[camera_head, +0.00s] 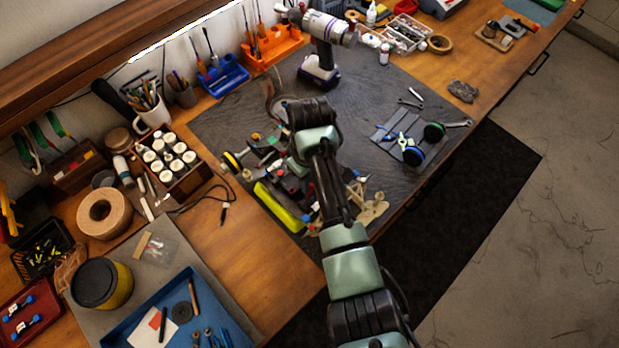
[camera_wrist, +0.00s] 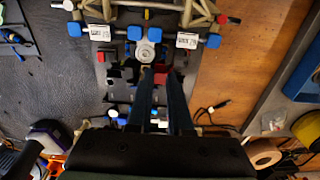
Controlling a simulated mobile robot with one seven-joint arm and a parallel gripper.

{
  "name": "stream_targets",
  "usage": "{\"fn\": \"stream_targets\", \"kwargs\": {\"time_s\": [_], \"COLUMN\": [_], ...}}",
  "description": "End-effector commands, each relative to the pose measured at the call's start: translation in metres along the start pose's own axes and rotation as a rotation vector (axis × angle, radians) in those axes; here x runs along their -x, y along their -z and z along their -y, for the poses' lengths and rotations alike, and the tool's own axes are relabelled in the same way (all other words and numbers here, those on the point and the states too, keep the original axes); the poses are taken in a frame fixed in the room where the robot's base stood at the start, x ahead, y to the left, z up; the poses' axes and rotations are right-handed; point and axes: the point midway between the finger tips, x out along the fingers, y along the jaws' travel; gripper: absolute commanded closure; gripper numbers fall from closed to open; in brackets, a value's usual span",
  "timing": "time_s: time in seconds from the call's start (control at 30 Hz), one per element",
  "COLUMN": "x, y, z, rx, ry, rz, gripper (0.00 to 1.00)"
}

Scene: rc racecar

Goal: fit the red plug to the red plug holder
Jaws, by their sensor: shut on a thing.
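My gripper (camera_wrist: 161,75) reaches down over the partly built racecar in the wrist view. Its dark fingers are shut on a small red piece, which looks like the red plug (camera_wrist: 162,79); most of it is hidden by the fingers. The racecar (camera_head: 283,207), with a yellow-green side part, lies under my arm on the dark mat in the head view. My arm hides my fingertips and part of the car there. I cannot tell the red plug holder apart from the other small red parts near the fingers.
A blue tray (camera_head: 128,335) and a box of white-capped jars (camera_head: 201,172) stand left of the car. A cordless drill (camera_head: 320,65) stands behind it. The mat's middle is mostly clear.

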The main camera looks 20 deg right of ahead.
Motion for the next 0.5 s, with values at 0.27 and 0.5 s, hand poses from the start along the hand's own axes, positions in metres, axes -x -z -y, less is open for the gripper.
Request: {"fn": "stream_targets", "kwargs": {"time_s": [0.27,0.5], "x": [-0.0082,-0.0085], "y": [-0.0001,0.0], "z": [0.0003,0.0002], "rx": [0.0,0.001], "ry": [0.001,0.0], "rz": [0.001,0.0], "gripper": [1.0,0.53]}}
